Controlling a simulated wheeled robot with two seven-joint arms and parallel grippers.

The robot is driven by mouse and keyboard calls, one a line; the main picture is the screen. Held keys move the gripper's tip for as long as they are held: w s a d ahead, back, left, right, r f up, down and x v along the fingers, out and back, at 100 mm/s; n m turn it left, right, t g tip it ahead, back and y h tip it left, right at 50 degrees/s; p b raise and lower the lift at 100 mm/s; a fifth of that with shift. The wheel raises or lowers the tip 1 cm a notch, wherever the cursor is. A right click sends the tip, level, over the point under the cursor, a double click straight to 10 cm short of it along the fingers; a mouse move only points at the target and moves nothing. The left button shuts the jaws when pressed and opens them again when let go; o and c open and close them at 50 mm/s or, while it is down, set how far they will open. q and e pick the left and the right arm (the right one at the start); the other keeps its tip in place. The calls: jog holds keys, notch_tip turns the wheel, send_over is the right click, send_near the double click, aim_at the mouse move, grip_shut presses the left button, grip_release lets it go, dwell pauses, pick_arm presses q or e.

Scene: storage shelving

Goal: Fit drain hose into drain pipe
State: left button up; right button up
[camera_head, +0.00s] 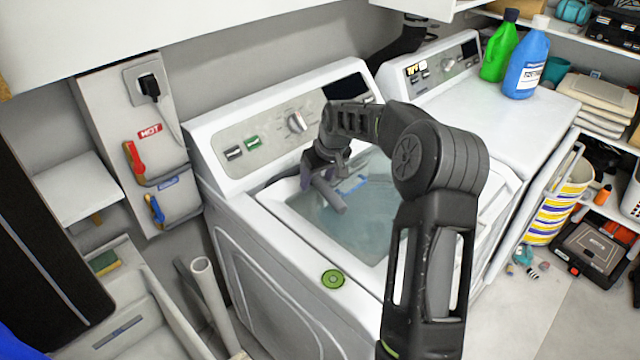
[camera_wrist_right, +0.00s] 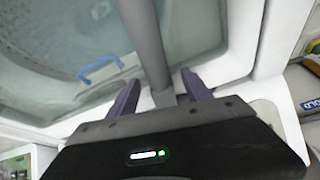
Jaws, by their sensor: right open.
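The grey drain hose (camera_head: 331,196) hangs over the washer's lid area, its free end tilted down to the right. My right gripper (camera_head: 318,174) is at its upper part. In the right wrist view the open fingers (camera_wrist_right: 160,80) stand on either side of the grey hose (camera_wrist_right: 146,45), with gaps visible; whether either finger touches it I cannot tell. The white drain pipe (camera_head: 205,285) stands upright with an open top, left of the washer and well apart from the hose. My left gripper is not in view.
A sink (camera_head: 130,315) and the hot and cold valves (camera_head: 135,162) are at left. Detergent bottles (camera_head: 526,65) stand on the right machine.

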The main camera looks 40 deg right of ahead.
grip_shut()
dwell(0.7)
